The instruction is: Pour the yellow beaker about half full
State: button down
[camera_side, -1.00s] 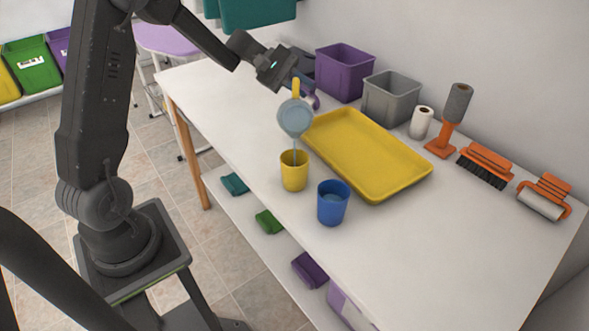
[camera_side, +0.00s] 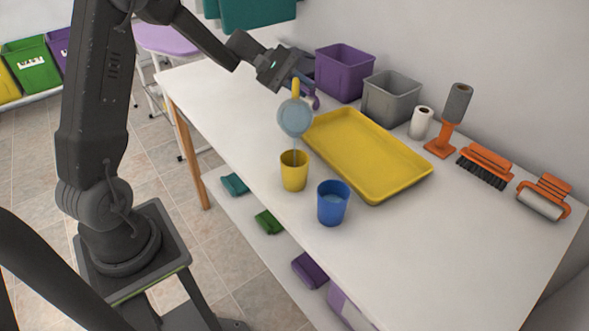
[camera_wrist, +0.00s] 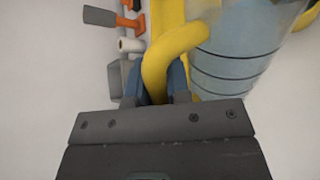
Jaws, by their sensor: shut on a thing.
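My gripper (camera_side: 300,84) is shut on the yellow handle of a clear jug (camera_side: 295,117), which it holds tilted above the counter. In the wrist view the gripper (camera_wrist: 160,92) grips the yellow handle (camera_wrist: 170,55), and the jug (camera_wrist: 240,50) shows dark level lines on its side. A thin stream of water runs from the jug down into the yellow beaker (camera_side: 294,178), which stands upright below it. The water level inside the yellow beaker cannot be seen clearly. A blue beaker (camera_side: 332,208) stands to the right and nearer, with water in it.
A yellow tray (camera_side: 370,160) lies just behind the beakers. The counter's front right is clear.

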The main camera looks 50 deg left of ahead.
jog(key=shift+s+d+r+m+t+y, duration=0.15)
jog(key=shift+s+d+r+m+y, duration=0.1)
jog(key=shift+r, duration=0.2)
jog(key=shift+s+d+r+m+t+y, duration=0.15)
jog(key=shift+d+r+m+y, duration=0.1)
jog(key=shift+r, duration=0.2)
dwell(3.6)
dwell(0.5)
jog(key=shift+w+a+f+n+g+h, duration=0.15)
jog(key=shift+w+a+f+n+h, duration=0.15)
jog(key=shift+f, duration=0.25)
jog(key=shift+w+a+f+n+g+h, duration=0.15)
jog(key=shift+a+f+n+g+h, duration=0.15)
jog(key=shift+f, duration=0.3)
jog(key=shift+w+a+f+n+g+h, duration=0.1)
jog(key=shift+w+a+f+n+h, duration=0.1)
jog(key=shift+w+f+n+h, duration=0.25)
jog(key=w+a+f+n+h, duration=0.4)
jog(key=a+f+n+h, duration=0.1)
jog(key=f+n, duration=0.1)
jog(key=shift+a+f, duration=0.2)
jog(key=shift+g, duration=0.25)
notch_tip(320, 180, up, 8)
jog(key=w+a, duration=0.1)
jog(key=a, duration=0.1)
jog(key=shift+w+a, duration=0.15)
jog(key=shift+w, duration=0.25)
